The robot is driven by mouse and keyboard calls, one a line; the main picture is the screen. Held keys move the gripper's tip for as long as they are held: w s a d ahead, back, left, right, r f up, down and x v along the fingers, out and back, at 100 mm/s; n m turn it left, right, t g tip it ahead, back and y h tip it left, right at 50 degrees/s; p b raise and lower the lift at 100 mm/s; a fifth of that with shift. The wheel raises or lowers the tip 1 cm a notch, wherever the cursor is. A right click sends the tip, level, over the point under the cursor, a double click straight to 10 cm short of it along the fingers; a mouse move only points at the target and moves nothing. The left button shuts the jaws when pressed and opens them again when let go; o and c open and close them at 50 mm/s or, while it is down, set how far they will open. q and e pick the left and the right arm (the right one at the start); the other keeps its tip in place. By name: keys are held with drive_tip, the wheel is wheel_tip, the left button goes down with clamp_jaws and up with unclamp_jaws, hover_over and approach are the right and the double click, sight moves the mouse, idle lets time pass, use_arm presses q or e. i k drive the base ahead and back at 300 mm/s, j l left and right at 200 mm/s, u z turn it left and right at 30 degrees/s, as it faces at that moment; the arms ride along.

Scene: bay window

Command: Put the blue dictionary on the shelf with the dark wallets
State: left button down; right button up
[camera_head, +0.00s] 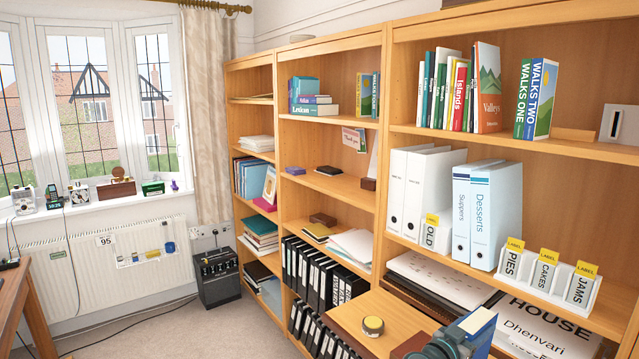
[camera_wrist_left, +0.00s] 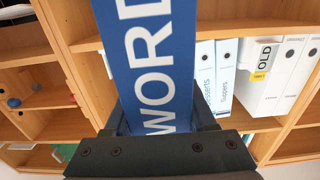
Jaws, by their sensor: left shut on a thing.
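The blue dictionary (camera_head: 480,322) is at the bottom right of the head view, in front of the right bookcase. My left gripper (camera_head: 462,338) is shut on it. In the left wrist view the dictionary (camera_wrist_left: 150,60) stands up between the fingers, with white letters "WORD" on its blue face. Dark flat items show on several shelves: a black one (camera_head: 328,170) and a brown one (camera_head: 323,219) in the middle bookcase, and dark folders (camera_head: 257,272) low in the left one. I cannot tell which are the wallets. My right gripper is not in view.
White and pale blue binders (camera_head: 475,215) and a labelled rack (camera_head: 548,283) fill the right bookcase's middle shelf. Upright books (camera_head: 455,95) stand above. A wooden surface (camera_head: 375,305) with a round yellow-topped item (camera_head: 373,325) is left of the gripper. Black binders (camera_head: 325,275) stand below the middle shelves.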

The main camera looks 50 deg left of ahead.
sight(341, 189)
drive_tip(key=i+j, duration=0.1)
drive_tip(key=j, duration=4)
drive_tip(key=i+z, duration=0.05)
drive_tip(key=i, duration=0.05)
